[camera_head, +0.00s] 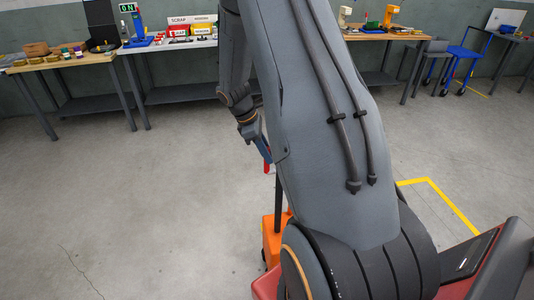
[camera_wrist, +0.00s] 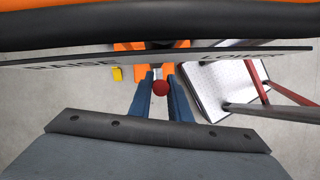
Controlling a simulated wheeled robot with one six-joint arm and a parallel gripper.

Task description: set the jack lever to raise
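A red ball knob (camera_wrist: 160,88) shows in the wrist view between the two blue fingers of my gripper (camera_wrist: 160,80). The knob fills most of the gap, and I cannot tell whether the fingers press on it. A thin plate crosses above it, with RAISE (camera_wrist: 75,64) at the left and LOWER (camera_wrist: 240,57) at the right. The knob appears about midway between the words. In the head view my gripper (camera_head: 262,148) points down near a dark post (camera_head: 278,205) on an orange base (camera_head: 270,240). My arm hides much of this unit.
A white-topped surface (camera_wrist: 212,95) with grey and red bars lies right in the wrist view. Workbenches (camera_head: 80,62) line the back wall, with a blue cart (camera_head: 462,55) at the right. Yellow lines (camera_head: 455,205) mark the floor. The floor at the left is clear.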

